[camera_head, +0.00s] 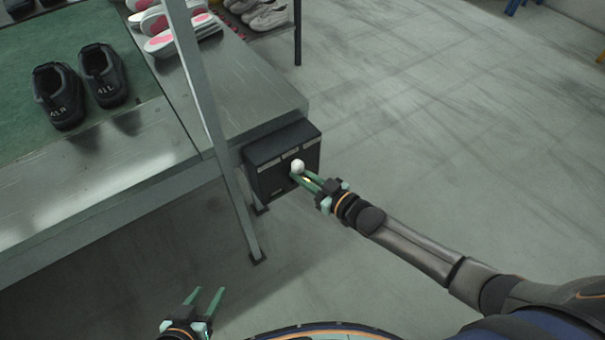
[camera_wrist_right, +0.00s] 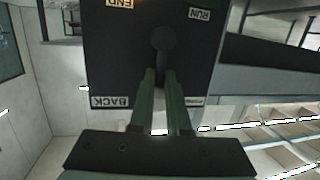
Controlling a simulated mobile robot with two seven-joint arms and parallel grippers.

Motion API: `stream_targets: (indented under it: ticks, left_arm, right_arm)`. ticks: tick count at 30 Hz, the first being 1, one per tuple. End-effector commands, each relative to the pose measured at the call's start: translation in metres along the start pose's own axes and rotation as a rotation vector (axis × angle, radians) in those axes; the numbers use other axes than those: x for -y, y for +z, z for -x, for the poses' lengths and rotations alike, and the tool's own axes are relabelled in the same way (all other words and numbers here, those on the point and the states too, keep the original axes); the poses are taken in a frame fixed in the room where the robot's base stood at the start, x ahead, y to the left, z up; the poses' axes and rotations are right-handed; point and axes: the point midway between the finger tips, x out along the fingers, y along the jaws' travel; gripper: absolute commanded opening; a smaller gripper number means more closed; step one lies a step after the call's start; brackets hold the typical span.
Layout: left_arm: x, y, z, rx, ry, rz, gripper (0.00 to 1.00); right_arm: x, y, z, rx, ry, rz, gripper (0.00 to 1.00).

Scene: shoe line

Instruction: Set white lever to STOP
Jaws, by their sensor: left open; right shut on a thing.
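The lever's white round knob (camera_head: 298,166) sticks out from a dark control box (camera_head: 255,158) at the end of the conveyor bench. My right gripper (camera_head: 304,177) is shut on the lever at the knob. In the right wrist view, its green fingers (camera_wrist_right: 161,78) close on the lever, whose ball (camera_wrist_right: 165,38) looks dark there. The panel (camera_wrist_right: 130,60) bears upside-down labels: END (camera_wrist_right: 119,3), RUN (camera_wrist_right: 198,14) and BACK (camera_wrist_right: 110,102). A fourth label (camera_wrist_right: 194,101) is partly hidden and unreadable. My left gripper (camera_head: 205,299) is open and empty at the bottom left.
The metal bench (camera_head: 120,160) has a green mat (camera_head: 25,130) with two dark shoes (camera_head: 82,86) on it. A slanted metal post (camera_head: 205,90) stands just left of the box. More shoes sit on racks at the top. The floor (camera_head: 430,130) to the right is clear.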

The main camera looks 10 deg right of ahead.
Motion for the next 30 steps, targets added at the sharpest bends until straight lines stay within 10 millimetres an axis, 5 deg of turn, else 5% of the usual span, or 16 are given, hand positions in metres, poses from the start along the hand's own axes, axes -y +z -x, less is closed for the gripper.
stream_targets:
  ticks: [5, 6, 13, 23, 30]
  left_arm:
    - [0.0, 0.0, 0.0, 0.0, 0.0, 0.0, 0.51]
    - [0.0, 0.0, 0.0, 0.0, 0.0, 0.0, 0.51]
    - [0.0, -0.001, 0.0, 0.0, 0.0, 0.0, 0.51]
    - [0.0, -0.002, 0.001, 0.0, 0.0, 0.0, 0.51]
    - [-0.001, -0.01, 0.007, -0.002, 0.001, 0.001, 0.51]
  right_arm:
    - [-0.002, -0.011, -0.003, -0.025, 0.001, 0.002, 0.0]
    - [-0.002, -0.011, -0.003, -0.025, 0.001, 0.002, 0.18]
    - [-0.002, -0.01, -0.002, -0.022, 0.001, 0.001, 0.44]
    - [-0.001, -0.004, 0.002, -0.01, 0.0, 0.0, 0.45]
    - [-0.001, -0.004, 0.04, -0.006, 0.0, -0.001, 0.45]
